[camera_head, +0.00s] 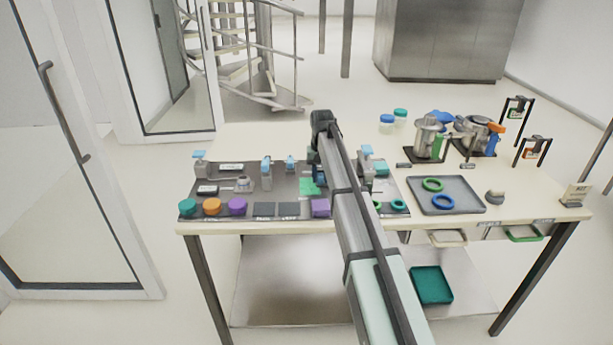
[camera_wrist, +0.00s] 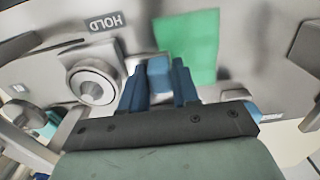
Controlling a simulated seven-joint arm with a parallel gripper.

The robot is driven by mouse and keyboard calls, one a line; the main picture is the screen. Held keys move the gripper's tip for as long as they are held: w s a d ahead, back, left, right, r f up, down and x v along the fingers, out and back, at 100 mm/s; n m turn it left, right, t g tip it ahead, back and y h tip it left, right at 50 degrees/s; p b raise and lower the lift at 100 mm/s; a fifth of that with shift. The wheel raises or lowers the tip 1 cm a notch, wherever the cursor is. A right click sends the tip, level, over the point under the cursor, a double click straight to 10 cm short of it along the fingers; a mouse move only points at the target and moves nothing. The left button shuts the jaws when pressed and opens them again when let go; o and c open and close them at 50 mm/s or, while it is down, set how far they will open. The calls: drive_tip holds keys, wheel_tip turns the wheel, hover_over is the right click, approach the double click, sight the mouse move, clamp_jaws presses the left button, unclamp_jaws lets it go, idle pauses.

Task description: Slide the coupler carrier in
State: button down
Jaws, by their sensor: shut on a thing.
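My gripper (camera_wrist: 159,84) has blue fingers and is shut on a small blue block (camera_wrist: 158,74), which shows between the fingertips in the wrist view. I cannot tell whether this block is part of the coupler carrier. A green patch (camera_wrist: 192,45) lies on the grey surface just beyond and right of the fingertips. A round grey knob-like fitting (camera_wrist: 92,84) stands left of the fingers, below a HOLD label (camera_wrist: 105,23). In the head view my gripper (camera_head: 320,177) is low over the dark board (camera_head: 262,180), beside the green patch (camera_head: 307,187). My arm hides part of the board there.
Blue-topped clamps (camera_head: 266,165) stand on the board, with coloured round pieces (camera_head: 212,206) along its front edge. A grey tray (camera_head: 463,188) with a green and a blue ring lies to the right. Metal pots (camera_head: 428,138) stand behind it.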

drive_tip(key=d, duration=0.8)
drive_tip(key=c, duration=0.9)
unclamp_jaws()
drive_tip(key=shift+r, duration=0.1)
wheel_tip(320, 180, up, 14)
drive_tip(key=shift+f, duration=0.15)
